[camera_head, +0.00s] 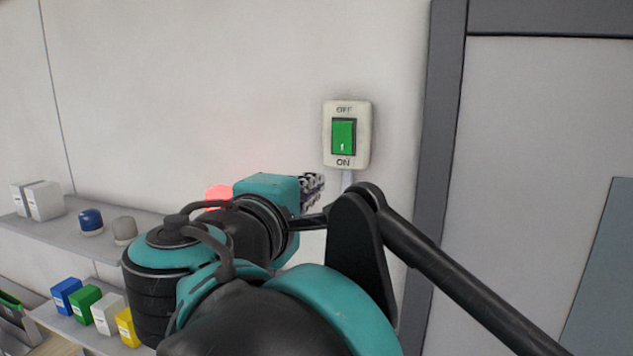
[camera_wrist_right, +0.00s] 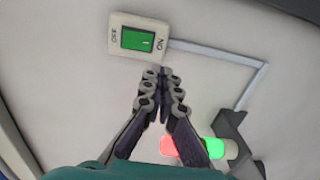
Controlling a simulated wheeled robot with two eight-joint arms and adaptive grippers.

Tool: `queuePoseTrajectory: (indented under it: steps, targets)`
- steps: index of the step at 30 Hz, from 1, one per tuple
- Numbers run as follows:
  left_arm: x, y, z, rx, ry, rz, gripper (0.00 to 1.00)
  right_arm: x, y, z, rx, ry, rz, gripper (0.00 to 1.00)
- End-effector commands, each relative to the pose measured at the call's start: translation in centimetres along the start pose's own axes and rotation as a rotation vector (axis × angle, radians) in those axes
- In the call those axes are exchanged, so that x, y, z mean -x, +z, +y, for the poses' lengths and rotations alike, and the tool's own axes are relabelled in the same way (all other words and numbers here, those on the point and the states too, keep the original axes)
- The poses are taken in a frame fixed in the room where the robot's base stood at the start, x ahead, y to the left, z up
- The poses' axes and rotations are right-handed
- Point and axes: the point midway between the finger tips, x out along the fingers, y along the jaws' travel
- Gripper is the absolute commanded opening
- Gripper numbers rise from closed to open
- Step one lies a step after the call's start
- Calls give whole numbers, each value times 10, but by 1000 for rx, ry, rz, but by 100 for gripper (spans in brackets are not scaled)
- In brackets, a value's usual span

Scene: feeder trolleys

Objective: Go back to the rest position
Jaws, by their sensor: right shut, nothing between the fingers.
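My right gripper (camera_head: 312,190) is raised in front of the wall, just below and left of a wall switch (camera_head: 344,136) in the head view. The switch has a white plate marked OFF at the top and ON at the bottom, with a green rocker. In the right wrist view the right gripper's fingers (camera_wrist_right: 162,82) are together and hold nothing. The switch (camera_wrist_right: 138,40) is beyond the fingertips there, apart from them as far as I can tell. My right arm covers much of the lower middle of the head view. My left gripper does not show.
A shelf (camera_head: 45,232) at the left bears white boxes, a blue-capped and a grey-capped item. Coloured boxes stand on a lower shelf (camera_head: 72,325). A lit red lamp (camera_head: 218,193) shows behind my arm. A dark door frame (camera_head: 440,130) stands right of the switch.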

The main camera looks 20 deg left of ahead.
Motion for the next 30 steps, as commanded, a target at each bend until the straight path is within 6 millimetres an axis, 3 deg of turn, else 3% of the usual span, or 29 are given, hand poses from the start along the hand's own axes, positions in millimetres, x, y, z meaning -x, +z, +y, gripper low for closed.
queuePoseTrajectory:
  steps: [12, 16, 20, 24, 30]
  targets:
    - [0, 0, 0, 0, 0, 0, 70, 0, 0, -1, -1, -1, -1, 0]
    - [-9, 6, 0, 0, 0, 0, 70, -10, 15, -26, -19, -37, -26, 0]
    - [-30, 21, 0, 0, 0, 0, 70, -32, 56, -94, -77, -134, -96, 0]
    - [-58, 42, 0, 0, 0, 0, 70, -52, 114, -192, -185, -274, -195, 0]
    - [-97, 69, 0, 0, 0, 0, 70, -58, 192, -336, -388, -456, -335, 0]
